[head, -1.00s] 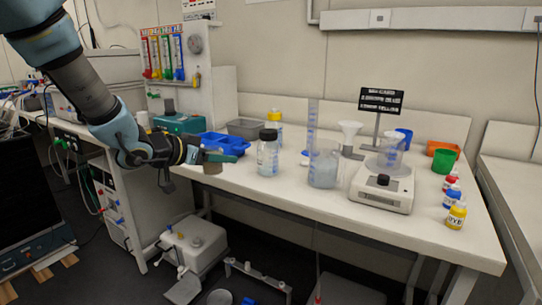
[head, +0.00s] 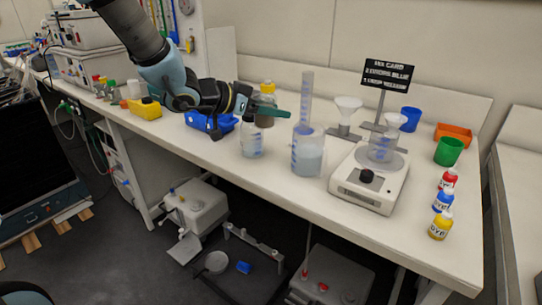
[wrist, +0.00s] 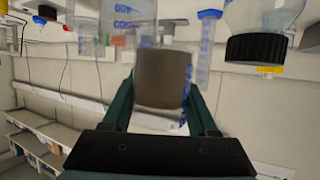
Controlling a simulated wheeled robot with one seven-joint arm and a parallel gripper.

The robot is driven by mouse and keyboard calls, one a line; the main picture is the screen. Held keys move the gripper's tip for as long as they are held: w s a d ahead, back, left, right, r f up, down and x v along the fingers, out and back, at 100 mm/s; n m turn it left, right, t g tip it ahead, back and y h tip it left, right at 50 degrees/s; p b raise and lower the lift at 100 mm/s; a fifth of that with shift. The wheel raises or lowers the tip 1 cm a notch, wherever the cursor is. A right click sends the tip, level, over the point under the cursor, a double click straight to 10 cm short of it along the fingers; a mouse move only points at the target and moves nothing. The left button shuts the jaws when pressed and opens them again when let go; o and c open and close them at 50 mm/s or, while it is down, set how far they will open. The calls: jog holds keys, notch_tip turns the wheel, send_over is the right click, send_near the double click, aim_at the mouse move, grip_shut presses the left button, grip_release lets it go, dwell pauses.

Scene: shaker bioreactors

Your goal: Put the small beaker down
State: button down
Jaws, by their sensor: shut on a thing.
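In the wrist view, which looks upside down, the beaker (wrist: 163,80) sits between the two green fingers of my gripper (wrist: 160,100). Whether its bottom touches the bench is hidden in the head view by the bottle and gripper. The white bench (head: 270,187) is below.
A large beaker (head: 308,158) and a measuring cylinder (head: 306,95) stand right of my gripper. The front bench strip is clear.

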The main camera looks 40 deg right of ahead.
aim_at(273, 167)
notch_tip(273, 167, down, 13)
jog(key=shift+f+p, duration=0.1)
jog(key=shift+p, duration=0.4)
jog(key=shift+c, duration=2.4)
grip_release()
jog(key=shift+f, duration=0.1)
